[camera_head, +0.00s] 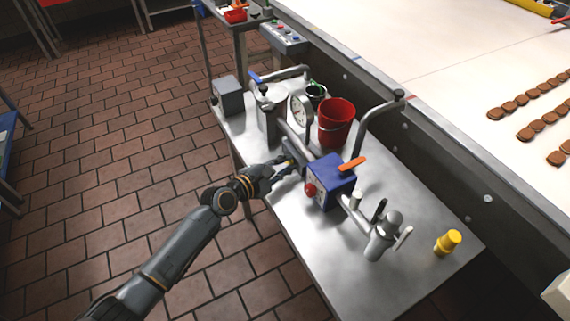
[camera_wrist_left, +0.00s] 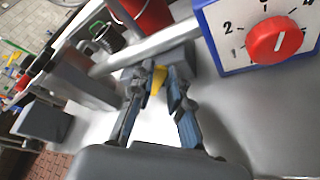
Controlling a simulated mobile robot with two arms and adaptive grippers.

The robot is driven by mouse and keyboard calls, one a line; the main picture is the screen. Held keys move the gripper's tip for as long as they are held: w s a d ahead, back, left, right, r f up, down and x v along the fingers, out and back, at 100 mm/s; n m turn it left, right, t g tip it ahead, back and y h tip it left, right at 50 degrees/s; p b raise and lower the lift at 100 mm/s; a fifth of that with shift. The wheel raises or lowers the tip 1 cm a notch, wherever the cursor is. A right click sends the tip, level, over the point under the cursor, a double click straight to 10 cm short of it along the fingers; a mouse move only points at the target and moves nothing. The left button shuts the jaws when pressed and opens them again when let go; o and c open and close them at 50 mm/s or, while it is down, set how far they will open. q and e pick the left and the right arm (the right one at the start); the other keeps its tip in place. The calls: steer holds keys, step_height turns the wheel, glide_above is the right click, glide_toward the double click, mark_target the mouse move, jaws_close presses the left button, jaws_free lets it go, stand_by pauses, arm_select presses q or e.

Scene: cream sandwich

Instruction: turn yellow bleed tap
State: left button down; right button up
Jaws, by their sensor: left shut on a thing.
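The yellow bleed tap (camera_wrist_left: 158,79) shows as a small yellow piece between my left gripper's fingertips in the left wrist view, below a grey pipe. My left gripper (camera_wrist_left: 155,88) is shut on it. In the head view the left gripper (camera_head: 284,164) reaches over the table's near edge, left of the blue box, and mostly hides the tap. The tap's full shape and angle cannot be told. My right gripper is not in view.
The blue box (camera_head: 335,174) with a red dial (camera_wrist_left: 276,40) stands close right of the gripper. A round gauge (camera_head: 299,112), a red bucket (camera_head: 336,119) and pipework stand behind. A yellow bottle (camera_head: 448,242) stands on the steel table (camera_head: 392,292). A conveyor (camera_head: 440,70) runs behind.

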arm_select(q)
steer(key=shift+s+f+b, duration=0.1)
steer(key=shift+f+b, duration=0.2)
steer(key=m+b, duration=0.1)
steer(key=f+m+t+b, duration=0.1)
steer(key=b, duration=0.1)
steer(key=f+m+t+b, duration=0.1)
steer(key=b, duration=0.1)
steer(key=shift+s+d, duration=0.3)
steer(key=shift+s, duration=0.05)
steer(key=shift+m+b, duration=0.6)
steer(key=shift+m, duration=0.1)
steer(key=shift+r, duration=0.1)
